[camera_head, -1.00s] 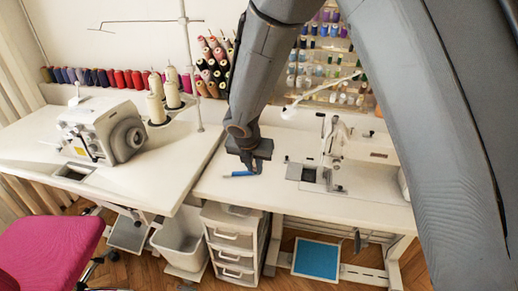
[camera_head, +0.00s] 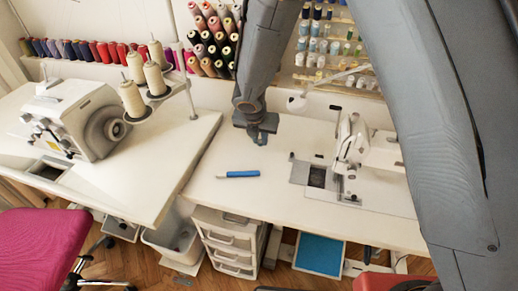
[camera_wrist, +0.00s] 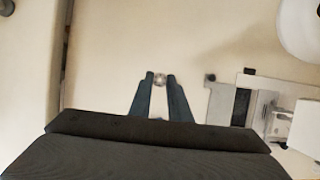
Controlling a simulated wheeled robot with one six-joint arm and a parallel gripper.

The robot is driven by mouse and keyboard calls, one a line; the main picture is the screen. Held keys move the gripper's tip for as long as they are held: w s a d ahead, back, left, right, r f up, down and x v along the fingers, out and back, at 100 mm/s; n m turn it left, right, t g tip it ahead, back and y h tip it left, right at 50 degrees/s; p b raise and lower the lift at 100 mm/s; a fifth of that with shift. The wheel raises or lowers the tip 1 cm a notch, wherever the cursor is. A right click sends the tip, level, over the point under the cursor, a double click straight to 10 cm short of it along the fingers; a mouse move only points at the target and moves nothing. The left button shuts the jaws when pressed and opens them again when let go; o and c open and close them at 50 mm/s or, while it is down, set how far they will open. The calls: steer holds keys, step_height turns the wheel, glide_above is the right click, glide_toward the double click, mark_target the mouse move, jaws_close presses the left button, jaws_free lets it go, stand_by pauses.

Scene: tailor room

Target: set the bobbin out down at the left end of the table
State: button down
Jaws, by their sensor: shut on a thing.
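My gripper (camera_head: 262,138) is over the back left part of the white sewing table (camera_head: 290,205). In the wrist view my gripper (camera_wrist: 161,77) has its fingertips closed on a small silvery bobbin (camera_wrist: 160,80). The bobbin is mostly hidden between the fingers and cannot be made out in the head view. I cannot tell how high it is above the table top. The left end of this table lies to the left of my gripper.
A blue pen-like tool (camera_head: 238,174) lies in front of my gripper. A sewing machine (camera_head: 365,150) stands to the right. A second white table (camera_head: 150,175) with an overlock machine (camera_head: 85,120) adjoins on the left. Thread racks stand behind.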

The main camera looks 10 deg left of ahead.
steer(key=shift+f+b, duration=0.4)
steer(key=shift+f, duration=2.25)
steer(key=shift+f, duration=0.1)
steer(key=c, duration=1.7)
jaws_free()
steer(key=shift+o, duration=0.2)
steer(key=v, duration=1.2)
steer(key=shift+p, duration=0.35)
